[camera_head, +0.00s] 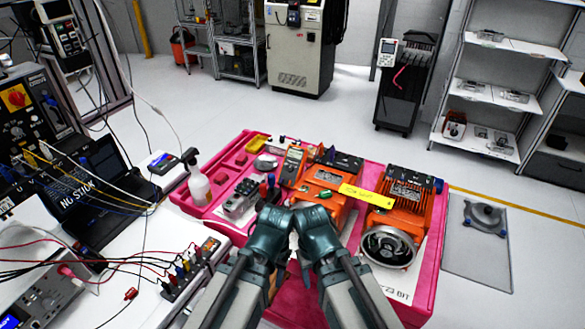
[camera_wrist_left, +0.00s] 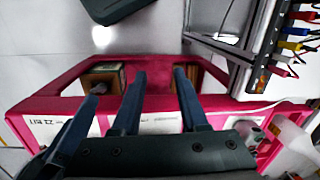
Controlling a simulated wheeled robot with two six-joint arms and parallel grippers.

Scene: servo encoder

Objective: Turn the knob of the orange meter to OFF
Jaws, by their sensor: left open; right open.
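The orange meter (camera_head: 292,165) stands in the middle of the pink case, behind my grippers in the head view. Its small screen is at the top, and its knob is too small to read a setting. My left gripper (camera_head: 270,231) and right gripper (camera_head: 314,228) are side by side in front of it, apart from it. Both are open, with their fingertips largely hidden in the head view. The left wrist view shows the left gripper's dark fingers (camera_wrist_left: 158,82) spread with nothing between them. The meter is not recognisable there.
The pink case (camera_head: 226,153) holds orange motors (camera_head: 409,190), a yellow tag (camera_head: 366,196) and small parts. A spray bottle (camera_head: 198,182) stands at its left. A laptop (camera_head: 100,180) and wired terminals (camera_head: 190,268) crowd the left bench. Floor behind the case is clear.

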